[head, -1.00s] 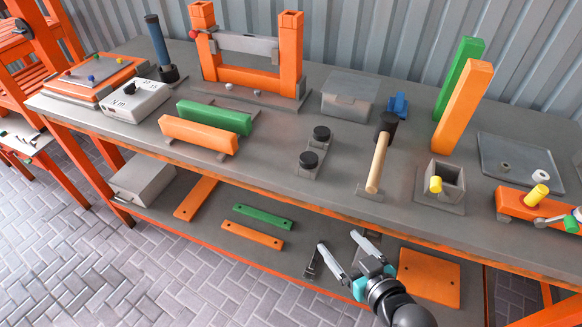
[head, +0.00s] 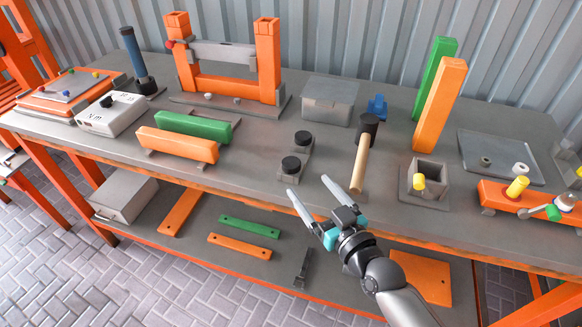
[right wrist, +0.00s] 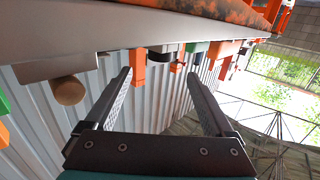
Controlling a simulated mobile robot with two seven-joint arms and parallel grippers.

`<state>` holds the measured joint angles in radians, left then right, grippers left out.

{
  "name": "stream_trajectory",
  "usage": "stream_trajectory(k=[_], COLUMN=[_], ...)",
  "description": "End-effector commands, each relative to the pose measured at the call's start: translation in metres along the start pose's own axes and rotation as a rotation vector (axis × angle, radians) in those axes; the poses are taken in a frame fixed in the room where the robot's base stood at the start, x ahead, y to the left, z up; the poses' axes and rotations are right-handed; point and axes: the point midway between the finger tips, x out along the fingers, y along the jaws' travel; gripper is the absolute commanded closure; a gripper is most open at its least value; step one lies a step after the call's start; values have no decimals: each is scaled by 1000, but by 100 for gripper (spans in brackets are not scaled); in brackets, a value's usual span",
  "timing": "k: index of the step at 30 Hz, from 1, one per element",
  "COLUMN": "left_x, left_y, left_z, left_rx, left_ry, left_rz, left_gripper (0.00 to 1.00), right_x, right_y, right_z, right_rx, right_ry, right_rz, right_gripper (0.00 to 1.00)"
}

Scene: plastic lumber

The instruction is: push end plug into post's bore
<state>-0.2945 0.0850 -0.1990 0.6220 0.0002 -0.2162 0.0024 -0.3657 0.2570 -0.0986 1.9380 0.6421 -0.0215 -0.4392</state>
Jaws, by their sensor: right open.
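My right gripper (head: 308,200) is open and empty, held over the bench's front edge. Its two spread fingers also show in the right wrist view (right wrist: 160,95), with nothing between them. Which part is the end plug I cannot tell for sure. Two black round caps (head: 303,138) (head: 291,164) sit on grey holders just behind the gripper. A yellow cylinder (head: 517,187) stands on the orange beam (head: 497,194) at the right. Two orange posts (head: 268,62) (head: 183,52) stand in a frame at the back, with openings in their tops. My left gripper is not in view.
A square grey socket (head: 425,180) with a yellow knob, upright green and orange bars (head: 440,105), a grey tray (head: 475,165) and a lidded box (head: 328,100) stand around. The lower shelf holds several bars.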

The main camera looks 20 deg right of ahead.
Motion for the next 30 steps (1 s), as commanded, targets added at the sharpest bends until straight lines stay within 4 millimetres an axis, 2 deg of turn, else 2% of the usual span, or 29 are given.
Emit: stream_trajectory(k=[3,14,22,30], left_x=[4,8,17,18], left_y=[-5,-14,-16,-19], left_z=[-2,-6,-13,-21], left_rx=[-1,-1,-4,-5], left_ry=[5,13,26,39], left_rz=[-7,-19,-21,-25], left_gripper=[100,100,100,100], right_x=[17,41,75,84], right_y=[0,0,0,0], right_z=[0,0,1,1], right_rx=[1,1,0,-1], right_ry=[3,2,1,-1], right_rz=[0,0,0,-1], right_gripper=[12,12,12,12])
